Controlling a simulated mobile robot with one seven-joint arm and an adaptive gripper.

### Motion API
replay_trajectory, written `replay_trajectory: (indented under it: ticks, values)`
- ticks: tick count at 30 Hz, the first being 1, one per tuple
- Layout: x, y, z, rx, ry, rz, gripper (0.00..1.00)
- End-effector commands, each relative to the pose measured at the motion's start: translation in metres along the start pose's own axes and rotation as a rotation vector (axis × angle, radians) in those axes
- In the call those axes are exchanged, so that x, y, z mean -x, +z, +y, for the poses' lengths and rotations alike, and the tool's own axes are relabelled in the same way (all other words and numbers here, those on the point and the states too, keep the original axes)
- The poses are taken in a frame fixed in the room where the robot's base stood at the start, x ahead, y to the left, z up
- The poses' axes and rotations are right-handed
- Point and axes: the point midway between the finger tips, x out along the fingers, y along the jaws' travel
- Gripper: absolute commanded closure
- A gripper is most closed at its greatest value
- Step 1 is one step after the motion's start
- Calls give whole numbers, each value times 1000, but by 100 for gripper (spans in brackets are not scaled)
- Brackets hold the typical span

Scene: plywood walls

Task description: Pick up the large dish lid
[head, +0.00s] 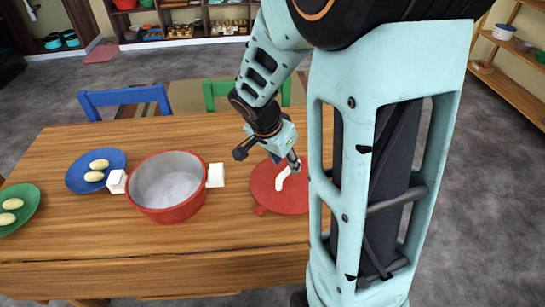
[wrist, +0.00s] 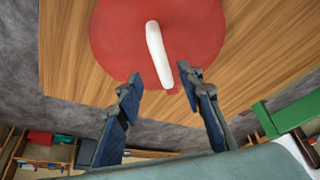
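The large dish lid (head: 271,195) is a round red disc with a white bar handle (head: 282,179). It lies on the wooden table, and part of it is hidden behind my arm in the head view. In the wrist view the lid (wrist: 110,35) fills the upper middle, with its handle (wrist: 158,52) pointing down between my fingers. My gripper (head: 268,155) is above the lid's far side. In the wrist view my gripper (wrist: 162,88) is open, with its fingertips apart on either side of the handle's near end. Nothing is between the fingers that I can see held.
A red pot (head: 168,210) with white handles stands left of the lid. A blue plate (head: 78,172) and a green plate (head: 30,203) hold pale oval items at the table's left. Blue (head: 125,98) and green (head: 215,88) chairs stand behind the table. The front middle is clear.

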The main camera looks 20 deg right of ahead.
Motion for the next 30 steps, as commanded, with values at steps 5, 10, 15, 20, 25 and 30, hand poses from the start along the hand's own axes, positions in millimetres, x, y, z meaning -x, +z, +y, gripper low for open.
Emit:
replay_trajectory:
  ticks: [5,10,15,20,25,30]
  values:
    - [-14,0,0,-1,0,-1,66]
    - [-33,-1,-2,-1,1,-3,66]
    - [-56,-2,-2,-2,0,-1,66]
    - [-63,-2,-3,-2,-2,-1,66]
    - [-63,-3,-3,-2,-3,0,66]
    - [-63,-3,-3,-1,-3,0,82]
